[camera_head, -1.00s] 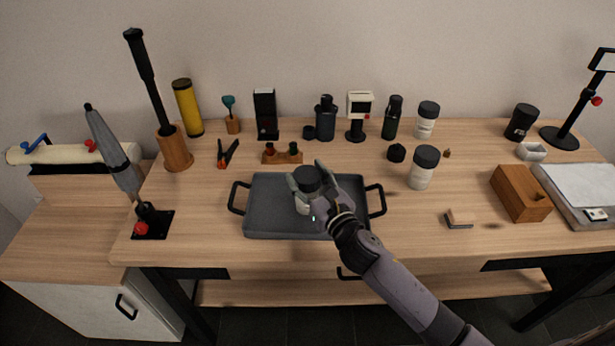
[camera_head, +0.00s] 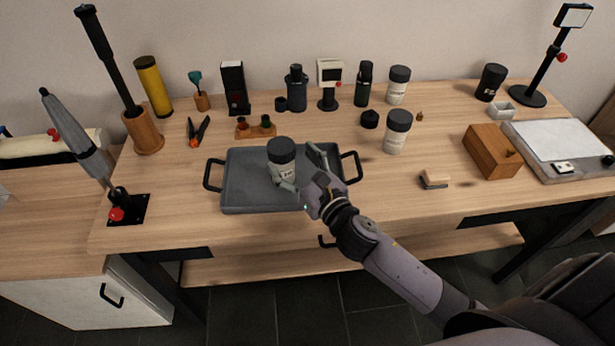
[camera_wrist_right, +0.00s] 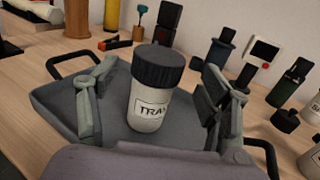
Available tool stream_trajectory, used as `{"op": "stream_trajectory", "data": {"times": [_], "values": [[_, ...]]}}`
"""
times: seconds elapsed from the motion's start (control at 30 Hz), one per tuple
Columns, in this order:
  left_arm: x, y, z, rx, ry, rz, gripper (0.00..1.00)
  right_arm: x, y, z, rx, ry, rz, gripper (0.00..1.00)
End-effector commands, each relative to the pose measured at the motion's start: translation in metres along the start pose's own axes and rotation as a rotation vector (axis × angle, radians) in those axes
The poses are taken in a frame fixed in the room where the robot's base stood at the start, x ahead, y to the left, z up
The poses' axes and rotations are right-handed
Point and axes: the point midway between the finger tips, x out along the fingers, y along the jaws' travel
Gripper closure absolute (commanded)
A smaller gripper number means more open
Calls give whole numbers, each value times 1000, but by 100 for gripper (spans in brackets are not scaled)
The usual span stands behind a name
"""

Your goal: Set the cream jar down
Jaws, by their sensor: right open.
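The cream jar (camera_head: 283,170), white with a dark ribbed lid, stands upright on the grey tray (camera_head: 240,200). In the right wrist view the jar (camera_wrist_right: 148,108) shows a label starting "TRA". My right gripper (camera_head: 302,170) is open, just right of the jar in the head view. In the wrist view its fingers stand apart on either side of the jar, with gaps visible. The tray (camera_wrist_right: 55,98) is under the jar there too. My left gripper is not in view.
Similar white jars (camera_head: 397,132) stand behind and right of the tray. A wooden holder (camera_head: 256,130) and pliers (camera_head: 198,131) lie behind it. A brush-like block (camera_head: 434,179) and a wooden box (camera_head: 491,150) are to the right. The tray's left part is bare.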

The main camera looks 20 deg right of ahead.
Motion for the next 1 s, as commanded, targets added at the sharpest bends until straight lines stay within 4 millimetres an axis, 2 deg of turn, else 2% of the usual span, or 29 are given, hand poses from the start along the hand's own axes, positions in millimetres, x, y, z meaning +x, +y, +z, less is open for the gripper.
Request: {"op": "stream_trajectory", "data": {"times": [0.03,0.2,0.4,1.0], "values": [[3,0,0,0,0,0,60,-13,1,-2,-1,3,2,29],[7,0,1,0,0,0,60,-43,0,-2,0,2,1,29],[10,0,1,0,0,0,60,-62,0,-1,-1,0,0,29],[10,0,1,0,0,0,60,-66,0,0,0,-1,0,29]]}}
